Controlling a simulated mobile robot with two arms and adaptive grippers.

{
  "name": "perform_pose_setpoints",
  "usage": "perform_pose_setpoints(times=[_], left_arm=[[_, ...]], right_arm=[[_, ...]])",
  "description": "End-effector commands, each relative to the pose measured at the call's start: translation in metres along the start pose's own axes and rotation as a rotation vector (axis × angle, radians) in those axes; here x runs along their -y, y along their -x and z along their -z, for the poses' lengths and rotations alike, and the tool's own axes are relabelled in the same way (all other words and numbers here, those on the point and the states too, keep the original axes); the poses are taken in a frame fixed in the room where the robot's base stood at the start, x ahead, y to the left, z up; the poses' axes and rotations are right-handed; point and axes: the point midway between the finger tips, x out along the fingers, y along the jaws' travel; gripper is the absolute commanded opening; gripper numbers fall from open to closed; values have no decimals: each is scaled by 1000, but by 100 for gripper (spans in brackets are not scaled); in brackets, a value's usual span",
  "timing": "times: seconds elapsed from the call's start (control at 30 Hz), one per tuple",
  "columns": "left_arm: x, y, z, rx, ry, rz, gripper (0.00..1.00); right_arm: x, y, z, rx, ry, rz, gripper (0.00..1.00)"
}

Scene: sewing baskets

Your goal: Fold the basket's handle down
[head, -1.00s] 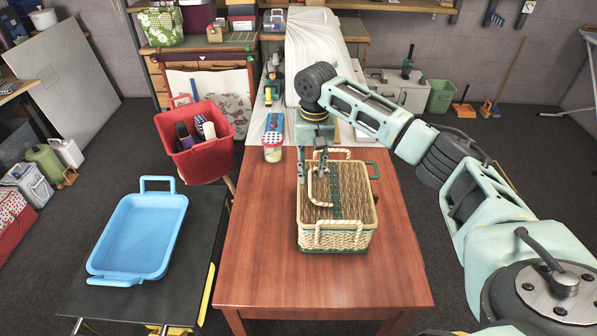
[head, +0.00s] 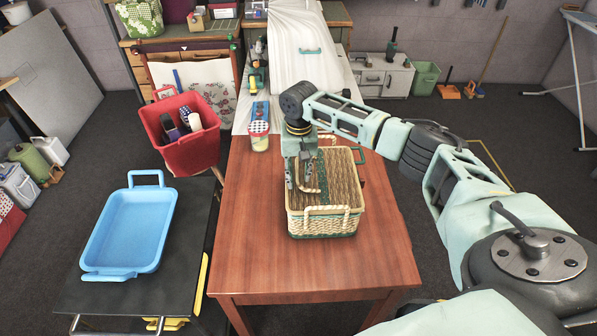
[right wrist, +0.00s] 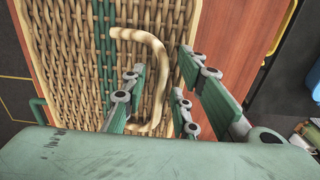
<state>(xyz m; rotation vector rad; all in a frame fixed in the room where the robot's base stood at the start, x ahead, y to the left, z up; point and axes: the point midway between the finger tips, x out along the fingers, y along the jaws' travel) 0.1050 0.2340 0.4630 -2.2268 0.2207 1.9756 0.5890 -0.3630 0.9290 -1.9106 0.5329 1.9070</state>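The woven basket (head: 325,220) stands on the wooden table, its lid striped tan and green. A cream curved handle (head: 309,190) shows over the left part of the lid, partly hidden by my right gripper (head: 303,172). In the right wrist view this handle (right wrist: 150,42) is a bent cream loop above the weave. My right gripper (right wrist: 162,85) is open, its fingers on both sides of the handle's lower stretch. I cannot tell whether they touch it. Further cream loops show at the basket's front and back. My left gripper is out of view.
The table (head: 310,268) is clear in front of the basket. A lidded jar (head: 259,140) stands behind it to the left. A red bin (head: 190,150) and a blue tray (head: 130,228) are on the left. A white cloth (head: 290,60) covers the surface behind.

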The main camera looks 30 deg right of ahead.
Motion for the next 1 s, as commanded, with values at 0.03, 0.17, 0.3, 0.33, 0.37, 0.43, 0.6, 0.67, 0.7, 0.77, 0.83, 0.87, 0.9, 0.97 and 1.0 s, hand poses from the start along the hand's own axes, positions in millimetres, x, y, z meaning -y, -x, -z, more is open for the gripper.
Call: perform_pose_setpoints(times=[0.03,0.17,0.3,0.33,0.37,0.43,0.6,0.67,0.7,0.77,0.83,0.87,0.9,0.97,1.0], left_arm=[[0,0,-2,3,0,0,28],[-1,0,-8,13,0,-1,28],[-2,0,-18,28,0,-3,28],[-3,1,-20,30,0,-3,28],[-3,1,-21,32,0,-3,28],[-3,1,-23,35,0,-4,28],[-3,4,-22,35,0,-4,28],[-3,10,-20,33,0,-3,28],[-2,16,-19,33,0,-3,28],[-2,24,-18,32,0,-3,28],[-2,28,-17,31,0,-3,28],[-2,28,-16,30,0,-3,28],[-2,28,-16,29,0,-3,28],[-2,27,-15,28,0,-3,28],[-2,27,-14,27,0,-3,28]], right_arm=[[0,0,0,0,0,0,23],[0,0,0,0,0,0,12],[0,0,0,0,0,0,0],[0,0,0,0,0,0,0],[0,0,0,0,0,0,0],[0,0,0,0,0,0,0],[1,1,0,0,1,-8,0],[3,2,0,1,0,-25,0],[4,2,0,0,1,-43,0],[6,1,0,3,1,-76,0],[7,-4,0,3,1,-118,0],[7,-6,0,3,1,-136,0],[7,-9,0,2,0,-157,0],[8,-11,0,1,-1,-185,0],[8,-12,0,2,-1,-199,0]])
